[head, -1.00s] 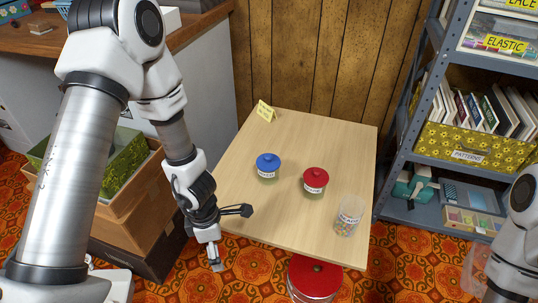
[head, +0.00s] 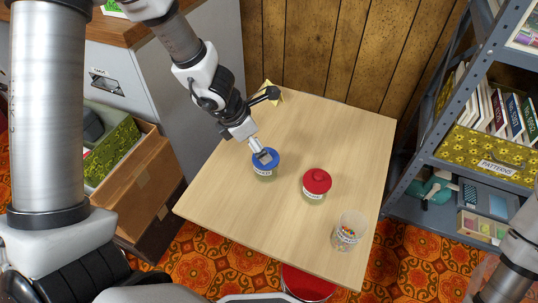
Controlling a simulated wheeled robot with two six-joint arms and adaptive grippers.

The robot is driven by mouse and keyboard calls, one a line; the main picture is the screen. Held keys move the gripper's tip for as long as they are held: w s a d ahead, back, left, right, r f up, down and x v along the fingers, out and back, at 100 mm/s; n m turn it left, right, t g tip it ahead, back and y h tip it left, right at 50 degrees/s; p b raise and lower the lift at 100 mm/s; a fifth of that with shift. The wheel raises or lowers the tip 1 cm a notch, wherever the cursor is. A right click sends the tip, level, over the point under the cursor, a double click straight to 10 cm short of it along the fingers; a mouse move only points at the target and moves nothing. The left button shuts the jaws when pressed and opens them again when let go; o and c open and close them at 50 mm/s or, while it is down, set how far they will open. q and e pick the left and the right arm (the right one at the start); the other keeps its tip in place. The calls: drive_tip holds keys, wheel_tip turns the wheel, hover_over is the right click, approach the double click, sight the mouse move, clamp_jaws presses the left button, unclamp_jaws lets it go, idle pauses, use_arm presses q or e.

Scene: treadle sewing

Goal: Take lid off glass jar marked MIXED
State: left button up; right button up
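Three small labelled jars stand on a light wooden table (head: 235,191). One has a blue lid (head: 270,168), one has a red lid (head: 317,180), and a clear jar (head: 349,232) at the right front holds multicoloured bits. The labels are too small to read surely, so I cannot tell which says MIXED. My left gripper (head: 271,125) is spread open and empty at the far left of the jars. Its lower finger overlaps the blue lid in the picture; I cannot tell whether it touches. Its other finger is near the yellow card. My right gripper is out of view.
A folded yellow card (head: 272,87) stands at the table's back left corner. A red round-topped thing (head: 306,283) is below the front edge. The table's back right is clear.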

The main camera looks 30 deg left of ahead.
use_arm(q)
drive_tip(key=b+x, duration=0.2)
drive_tip(key=x, duration=0.3)
drive_tip(key=shift+w+d+f+b, duration=0.1)
drive_tip(key=shift+w+d+b, duration=0.05)
drive_tip(key=shift+b, duration=0.15)
drive_tip(key=shift+r, duration=0.2)
drive_tip(key=c, duration=1.1)
